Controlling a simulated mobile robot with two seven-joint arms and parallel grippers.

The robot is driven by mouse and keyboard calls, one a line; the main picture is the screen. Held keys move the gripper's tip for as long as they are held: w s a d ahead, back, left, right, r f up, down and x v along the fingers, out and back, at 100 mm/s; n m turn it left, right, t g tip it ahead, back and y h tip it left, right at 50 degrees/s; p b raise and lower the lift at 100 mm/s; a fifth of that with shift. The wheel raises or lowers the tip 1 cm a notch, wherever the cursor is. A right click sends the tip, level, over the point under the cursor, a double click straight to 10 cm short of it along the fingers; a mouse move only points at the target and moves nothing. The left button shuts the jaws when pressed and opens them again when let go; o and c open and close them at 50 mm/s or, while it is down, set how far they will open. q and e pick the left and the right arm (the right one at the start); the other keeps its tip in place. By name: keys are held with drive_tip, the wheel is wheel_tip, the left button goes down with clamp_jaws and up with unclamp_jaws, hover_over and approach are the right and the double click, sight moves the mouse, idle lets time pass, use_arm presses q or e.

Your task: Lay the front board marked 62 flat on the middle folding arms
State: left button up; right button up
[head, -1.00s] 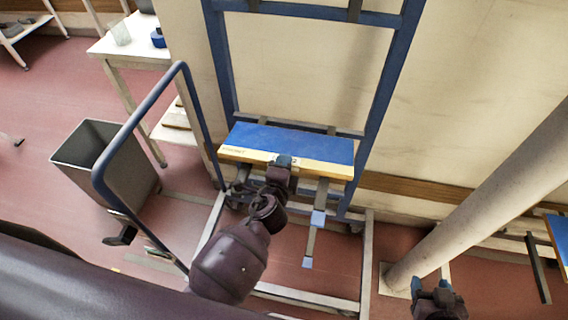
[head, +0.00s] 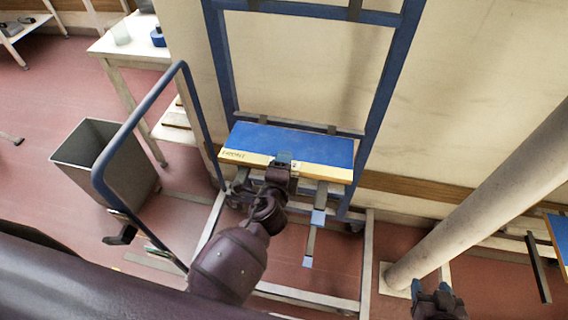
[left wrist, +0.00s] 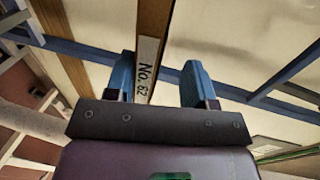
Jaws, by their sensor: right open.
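The board (head: 320,147), blue on top with a pale wooden front edge, lies roughly level across the blue rack above the folding arms (head: 318,198). Its edge label reads "No. 62" in the left wrist view (left wrist: 146,70). My left gripper (head: 284,158) is at the middle of the board's front edge. In the left wrist view its fingers (left wrist: 158,82) stand apart on either side of the board's edge, with a clear gap on the right. Whether the board rests fully on the arms is hidden. My right gripper (head: 432,288) is open and empty at lower right.
A blue tubular handle (head: 140,110) and a grey bin (head: 88,150) are left of the rack. A thick pale post (head: 480,200) stands to the right. Another blue board (head: 560,235) shows at the right edge. A white table (head: 125,42) is at the upper left.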

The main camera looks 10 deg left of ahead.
use_arm(q)
drive_tip(key=s+r, duration=0.2)
drive_tip(key=s, duration=0.8)
use_arm(e)
drive_tip(key=shift+w+r, duration=0.2)
drive_tip(key=shift+w, duration=0.25)
idle(0.3)
